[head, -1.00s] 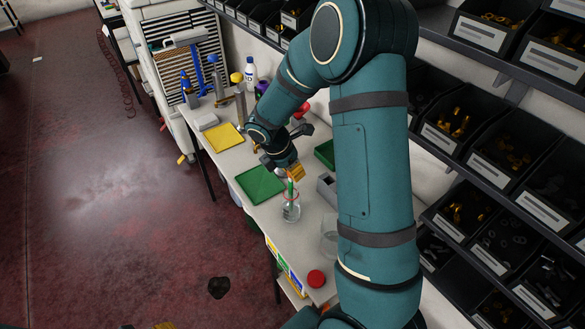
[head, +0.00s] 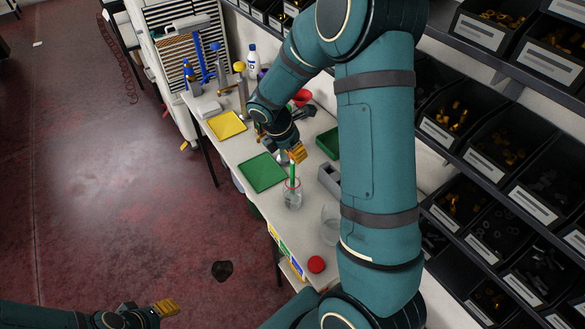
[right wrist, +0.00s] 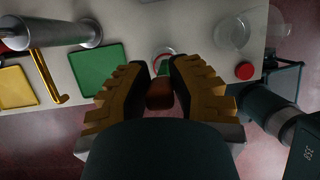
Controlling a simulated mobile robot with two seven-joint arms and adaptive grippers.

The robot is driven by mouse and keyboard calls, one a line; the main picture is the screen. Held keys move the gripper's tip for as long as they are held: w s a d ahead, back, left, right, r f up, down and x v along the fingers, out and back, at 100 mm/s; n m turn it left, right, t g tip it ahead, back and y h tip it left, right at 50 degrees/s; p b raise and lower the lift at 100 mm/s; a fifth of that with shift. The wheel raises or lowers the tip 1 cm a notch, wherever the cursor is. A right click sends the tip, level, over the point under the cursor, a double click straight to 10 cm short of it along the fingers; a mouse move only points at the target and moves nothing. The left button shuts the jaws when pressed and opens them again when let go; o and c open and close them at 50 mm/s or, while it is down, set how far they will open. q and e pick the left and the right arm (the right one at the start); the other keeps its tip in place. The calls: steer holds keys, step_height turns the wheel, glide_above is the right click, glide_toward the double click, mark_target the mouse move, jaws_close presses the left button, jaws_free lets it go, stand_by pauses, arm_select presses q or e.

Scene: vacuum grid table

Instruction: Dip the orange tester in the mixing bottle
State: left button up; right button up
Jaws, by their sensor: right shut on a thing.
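My right gripper (head: 297,153) is shut on the tester, which has an orange-brown end between the fingers (right wrist: 160,93) and a green shaft (head: 292,174). The shaft points down at the clear mixing bottle (head: 292,198), which stands on the table. The shaft's lower end overlaps the bottle's mouth in the head view; I cannot tell how far inside it is. In the right wrist view the bottle's rim (right wrist: 163,50) shows beyond the tester, partly hidden. My left gripper (head: 166,307) is at the lower left, over the floor; its finger opening is unclear.
A green tray (head: 262,172) and a yellow tray (head: 226,125) lie on the white table behind the bottle. A grey holder (head: 329,179) stands to its right. A clear glass vessel (head: 331,225) and a red cap (head: 316,264) are nearer. Shelves of black bins line the right.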

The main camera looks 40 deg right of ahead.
steer(key=shift+r+p, duration=1.3)
steer(key=shift+r, duration=0.4)
steer(key=shift+r+p, duration=3.35)
steer(key=shift+r, duration=0.6)
steer(key=shift+r+p, duration=0.4)
steer(key=shift+r, duration=1.55)
